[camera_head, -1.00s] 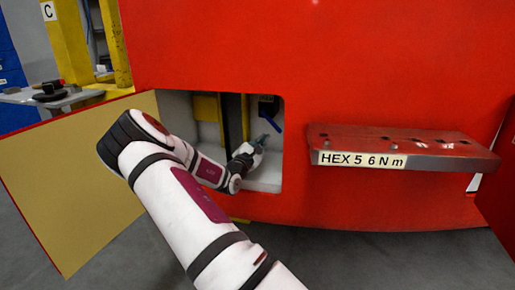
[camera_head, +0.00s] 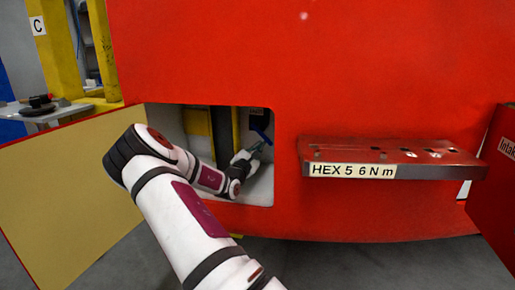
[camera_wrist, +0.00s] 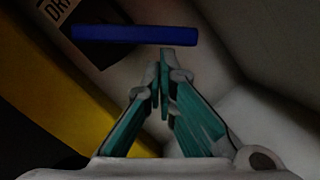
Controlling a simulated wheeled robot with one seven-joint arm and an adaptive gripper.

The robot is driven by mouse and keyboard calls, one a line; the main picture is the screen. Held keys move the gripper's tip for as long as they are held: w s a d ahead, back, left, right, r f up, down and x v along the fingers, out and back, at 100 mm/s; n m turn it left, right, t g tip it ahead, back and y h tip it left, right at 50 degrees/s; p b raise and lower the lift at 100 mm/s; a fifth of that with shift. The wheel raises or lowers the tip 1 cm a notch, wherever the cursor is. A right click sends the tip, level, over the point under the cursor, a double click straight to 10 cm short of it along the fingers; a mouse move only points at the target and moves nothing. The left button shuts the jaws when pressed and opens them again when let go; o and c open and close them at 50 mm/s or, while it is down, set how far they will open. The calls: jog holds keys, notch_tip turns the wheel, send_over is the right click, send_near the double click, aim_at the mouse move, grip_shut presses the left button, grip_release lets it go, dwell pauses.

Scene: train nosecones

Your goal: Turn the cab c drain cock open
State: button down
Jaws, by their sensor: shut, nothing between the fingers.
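The drain cock's blue handle (camera_head: 263,137) shows inside the open recess in the red nosecone, near its upper right. In the wrist view the blue handle (camera_wrist: 135,35) lies nearly level across the top, in front of a dark plate with a partly cut-off label reading "DRA" (camera_wrist: 57,9). My gripper (camera_head: 257,148) reaches into the recess just below the handle. In the wrist view its teal fingers (camera_wrist: 163,65) are shut and empty, tips just under the handle's right part. I cannot tell whether they touch it.
The recess (camera_head: 262,190) has pale walls and a yellow post (camera_wrist: 75,115) left of my gripper. An open door panel (camera_head: 75,185) stands at left. A red shelf (camera_head: 395,157) marked "HEX 5 6 N m" juts out at right.

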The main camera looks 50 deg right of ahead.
jog(key=shift+s+d+r+n, duration=0.1)
jog(key=shift+s+n, duration=0.2)
jog(key=shift+n, duration=0.3)
jog(key=shift+s+d+r+n+t, duration=0.2)
jog(key=shift+s+r+n+t, duration=0.25)
jog(key=shift+n, duration=0.8)
jog(key=shift+s+d+r+n+t, duration=0.2)
jog(key=shift+s+r+n+t, duration=0.25)
jog(key=shift+n, duration=0.85)
jog(key=shift+s+d+r+n+t, duration=0.25)
jog(key=shift+s+n+t, duration=0.35)
jog(key=shift+n, duration=0.65)
jog(key=shift+r, duration=0.1)
